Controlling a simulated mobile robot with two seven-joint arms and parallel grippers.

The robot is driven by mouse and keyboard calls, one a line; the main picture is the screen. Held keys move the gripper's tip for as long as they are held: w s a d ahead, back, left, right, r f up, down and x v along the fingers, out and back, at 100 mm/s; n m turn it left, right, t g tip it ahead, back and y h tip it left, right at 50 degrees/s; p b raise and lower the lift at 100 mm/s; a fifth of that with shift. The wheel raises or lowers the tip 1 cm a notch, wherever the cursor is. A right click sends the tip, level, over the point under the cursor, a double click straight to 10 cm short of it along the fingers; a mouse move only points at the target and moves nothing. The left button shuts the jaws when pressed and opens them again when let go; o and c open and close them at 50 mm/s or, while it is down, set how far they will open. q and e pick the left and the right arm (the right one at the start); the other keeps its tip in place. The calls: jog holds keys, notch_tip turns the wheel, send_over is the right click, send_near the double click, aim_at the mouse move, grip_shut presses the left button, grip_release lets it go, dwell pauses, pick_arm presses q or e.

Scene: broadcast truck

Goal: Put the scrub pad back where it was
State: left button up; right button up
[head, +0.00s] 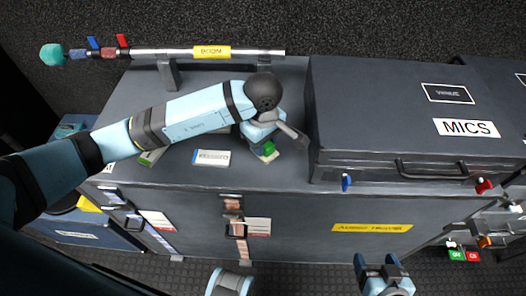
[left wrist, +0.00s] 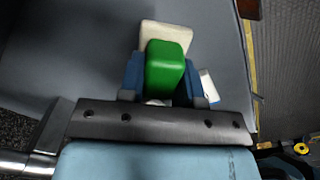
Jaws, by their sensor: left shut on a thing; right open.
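My left gripper (head: 262,142) is over the top of the dark grey case (head: 140,98), left of the black MICS case. It is shut on a green block (head: 268,151), which looks like the scrub pad. In the left wrist view the green block (left wrist: 165,68) sits between the blue fingers. A cream-white piece (left wrist: 168,36) shows under and beyond it; I cannot tell whether the two are joined or whether they touch the case top. My right gripper (head: 378,268) is open and empty at the bottom of the head view, in front of the cases.
The black MICS case (head: 345,110) stands close to the right of my left gripper. A white labelled box (head: 211,157) lies to its left, and a green-and-white item (head: 150,157) is partly hidden by my arm. A boom pole (head: 180,53) runs along the back.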

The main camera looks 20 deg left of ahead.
pick_arm(q)
jog(key=shift+f, duration=1.9)
jog(key=shift+f+b, duration=0.15)
jog(key=shift+b, duration=0.15)
jog(key=o, duration=0.9)
